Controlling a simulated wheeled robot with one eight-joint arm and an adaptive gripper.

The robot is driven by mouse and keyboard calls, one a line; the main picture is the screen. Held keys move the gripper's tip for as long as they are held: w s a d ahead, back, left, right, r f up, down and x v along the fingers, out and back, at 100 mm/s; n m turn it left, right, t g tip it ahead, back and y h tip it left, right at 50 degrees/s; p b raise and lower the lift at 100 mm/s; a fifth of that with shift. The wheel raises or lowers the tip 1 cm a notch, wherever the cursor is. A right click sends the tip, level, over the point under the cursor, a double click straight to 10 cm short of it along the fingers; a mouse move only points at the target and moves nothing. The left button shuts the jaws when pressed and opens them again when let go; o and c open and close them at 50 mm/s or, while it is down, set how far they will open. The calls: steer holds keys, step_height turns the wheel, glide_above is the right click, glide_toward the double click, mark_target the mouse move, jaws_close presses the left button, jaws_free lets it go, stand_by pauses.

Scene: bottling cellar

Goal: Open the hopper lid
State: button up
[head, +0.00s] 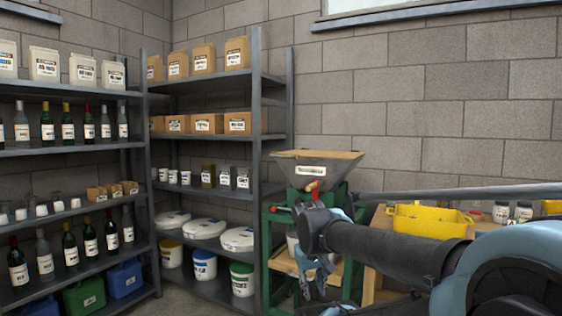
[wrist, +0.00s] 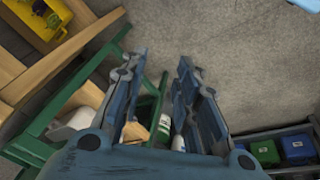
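The hopper (head: 312,172) is a grey funnel with a white label on a green frame (head: 350,277). Its wooden lid (head: 325,155) lies flat across the top and looks shut. My gripper (head: 313,280) hangs below the funnel, in front of the stand, with its fingers pointing down. In the wrist view my gripper (wrist: 160,62) has its two fingers spread apart with nothing between the tips. The wrist view looks down past the green frame (wrist: 85,70) to the floor; the hopper lid is not recognisable there. My arm hides part of the stand.
A yellow crate (head: 428,221) stands on a wooden bench to the right of the hopper, with several jars beyond it. A grey shelf rack (head: 258,110) with boxes and tubs stands close on the left. Bare floor (wrist: 245,65) shows in the wrist view.

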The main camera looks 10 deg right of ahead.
steer(key=w+a+r+n+t+h, duration=0.1)
steer(key=w+r+n+t+h, duration=0.25)
steer(key=w+r, duration=1.05)
steer(key=w+a+r+n+t+h, duration=0.2)
steer(key=w+r+n+t+h, duration=0.15)
steer(key=w+r, duration=1.05)
steer(key=w+a+r+n+t, duration=0.3)
steer(key=w+a+r, duration=0.55)
steer(key=w, duration=0.25)
steer(key=shift+h, duration=0.4)
steer(key=x, duration=1.7)
steer(key=shift+w+f, duration=0.25)
jaws_close()
